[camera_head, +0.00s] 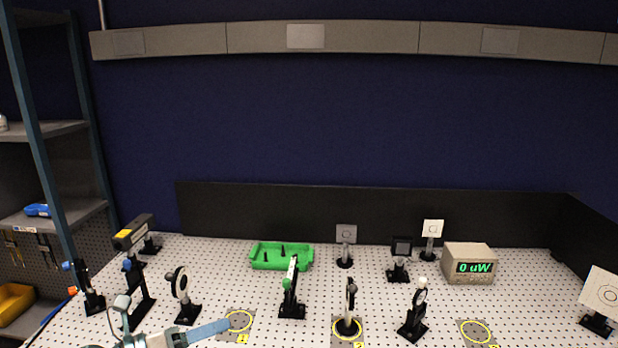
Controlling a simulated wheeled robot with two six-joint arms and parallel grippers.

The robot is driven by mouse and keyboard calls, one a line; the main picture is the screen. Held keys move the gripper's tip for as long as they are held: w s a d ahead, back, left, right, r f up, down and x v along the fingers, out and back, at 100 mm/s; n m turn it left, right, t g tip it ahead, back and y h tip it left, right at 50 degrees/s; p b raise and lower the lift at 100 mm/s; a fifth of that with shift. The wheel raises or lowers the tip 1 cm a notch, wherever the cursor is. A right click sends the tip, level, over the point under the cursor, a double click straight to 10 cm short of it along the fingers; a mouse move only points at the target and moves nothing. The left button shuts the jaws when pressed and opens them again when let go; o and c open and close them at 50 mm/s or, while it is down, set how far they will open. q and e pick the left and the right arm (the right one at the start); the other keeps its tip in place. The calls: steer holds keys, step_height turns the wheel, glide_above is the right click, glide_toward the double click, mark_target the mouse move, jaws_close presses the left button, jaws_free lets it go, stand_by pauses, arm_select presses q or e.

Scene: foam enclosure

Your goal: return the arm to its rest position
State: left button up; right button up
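My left gripper (176,336) shows low in the picture at the left, cut off by the bottom edge. It is grey with a pale blue part reaching right toward the yellow ring marked 1 (240,321). Its fingers do not show clearly enough to tell whether they are open or shut, and I see no object held in it. My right gripper is not in view.
Optics mounts stand close by, including a round mount (182,283) and a black box on a post (134,233). A green tray (281,266), a meter reading 0 uW (468,252) and a black back wall (380,209) lie beyond. Shelving (60,216) stands left.

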arm_select(q)
steer(key=s+a+r+n+t+y, duration=0.2)
steer(key=a+r+n+t+y, duration=0.45)
steer(key=n+t, duration=0.9)
steer(key=s+a+f+n+g+y, duration=0.4)
steer(key=a+f+n+g+y, duration=0.5)
steer(key=f+n+y, duration=0.7)
steer(key=s+d+f+n+g+h, duration=0.35)
steer(key=s+f+g, duration=0.25)
steer(key=s+f, duration=0.25)
steer(key=s+d+f+n+g+h, duration=0.2)
steer(key=s+f+g+h, duration=0.3)
steer(key=s+f, duration=0.4)
step_height(320, 180, down, 33)
steer(key=s+a+g+b, duration=0.2)
steer(key=a+g, duration=0.1)
steer(key=s+f+g+b, duration=0.1)
steer(key=s+f, duration=1.7)
steer(key=f, duration=0.1)
steer(key=shift+s+a+n+y, duration=0.2)
steer(key=shift+a+n+y, duration=0.1)
steer(key=shift+a+y, duration=0.15)
steer(key=shift+f, duration=0.1)
